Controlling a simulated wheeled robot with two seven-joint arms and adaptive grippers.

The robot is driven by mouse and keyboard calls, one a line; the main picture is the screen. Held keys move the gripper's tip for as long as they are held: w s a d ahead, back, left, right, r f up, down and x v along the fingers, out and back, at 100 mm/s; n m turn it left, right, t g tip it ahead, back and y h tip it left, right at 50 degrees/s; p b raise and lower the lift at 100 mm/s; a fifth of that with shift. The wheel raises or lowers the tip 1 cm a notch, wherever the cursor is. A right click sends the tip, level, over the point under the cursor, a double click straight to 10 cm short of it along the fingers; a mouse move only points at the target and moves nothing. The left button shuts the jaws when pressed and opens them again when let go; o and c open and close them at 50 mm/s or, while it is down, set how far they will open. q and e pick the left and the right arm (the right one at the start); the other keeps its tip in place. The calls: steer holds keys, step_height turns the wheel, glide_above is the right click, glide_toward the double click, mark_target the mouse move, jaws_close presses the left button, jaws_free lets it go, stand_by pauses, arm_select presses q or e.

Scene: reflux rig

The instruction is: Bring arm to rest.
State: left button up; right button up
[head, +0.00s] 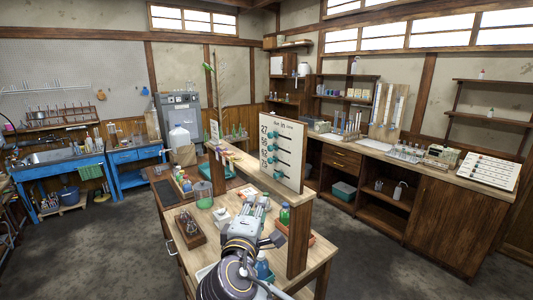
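My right arm comes in from the bottom edge over the wooden island bench (318,245). Its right gripper (262,205) is seen from behind, low over the bench top, among small items. Its fingertips are small and partly hidden by its own body, so I cannot tell whether it is open or shut or whether it holds anything. My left gripper is not in view.
A wooden upright with a white panel of teal knobs (283,150) stands on the bench, close by the arm. A green-liquid beaker (203,194), a rack of small vials (190,228) and a green-capped bottle (284,214) stand around it. Open floor lies left.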

steer(key=s+d+f+m+g, duration=0.2)
steer(key=d+f+g, duration=0.15)
steer(key=f, duration=0.35)
steer(key=s+d+f+m+g+y, duration=0.1)
steer(key=s+d+f+m+g, duration=0.15)
steer(key=d+f, duration=0.35)
steer(key=s+d+f+m+g, duration=0.1)
steer(key=d+f+m+g, duration=0.15)
steer(key=f, duration=0.55)
steer(key=s+d+f+m+g+y, duration=0.1)
steer(key=s+d+f+m+g, duration=0.15)
steer(key=s+d+f, duration=0.55)
steer(key=s+d+f+m+g+y, duration=0.1)
steer(key=s+d+f+m+g, duration=0.1)
steer(key=s+d+f+m, duration=0.45)
steer(key=s+a+f+n+g, duration=0.1)
steer(key=s+f, duration=0.2)
steer(key=f, duration=1.4)
steer(key=s+f+n+g, duration=0.1)
steer(key=s+f, duration=0.2)
steer(key=f, duration=1.3)
steer(key=s+d+f, duration=0.1)
steer(key=s+f, duration=0.9)
steer(key=s, duration=0.1)
steer(key=s+d+f+g, duration=0.1)
steer(key=s+d+f, duration=0.1)
steer(key=s+f, duration=0.7)
steer(key=shift+s+d+f+n, duration=0.3)
steer(key=shift+s+f, duration=0.1)
steer(key=shift+s, duration=0.75)
